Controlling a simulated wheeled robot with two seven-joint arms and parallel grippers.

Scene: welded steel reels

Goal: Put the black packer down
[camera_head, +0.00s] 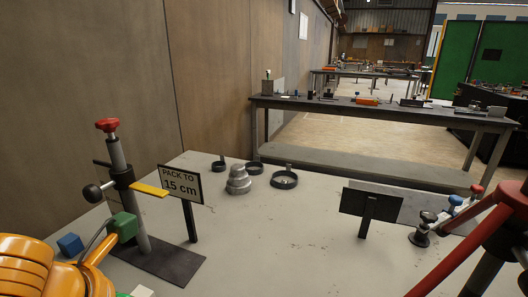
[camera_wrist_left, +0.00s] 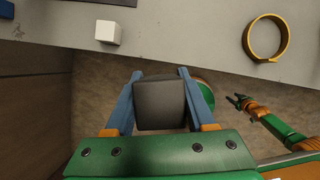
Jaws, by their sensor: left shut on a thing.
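In the left wrist view, my left gripper (camera_wrist_left: 158,92) has its two blue fingers closed on the sides of the black packer (camera_wrist_left: 160,105), a dark block with rounded edges. The packer is held over the floor, just short of the table edge. In the head view my orange left arm (camera_head: 35,265) shows at the bottom left; its fingers and the packer do not show there. My right gripper (camera_wrist_left: 240,101) shows small in the left wrist view, its dark prongs apart with nothing seen between them.
The grey table (camera_head: 275,240) has a clear middle. A post stand (camera_head: 145,225) with a yellow arm stands at the left beside a "PACK TO 15 cm" sign (camera_head: 181,185). Stepped metal discs (camera_head: 238,181) and dark rings lie behind. A white cube (camera_wrist_left: 108,32) and yellow ring (camera_wrist_left: 266,38) lie near the edge.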

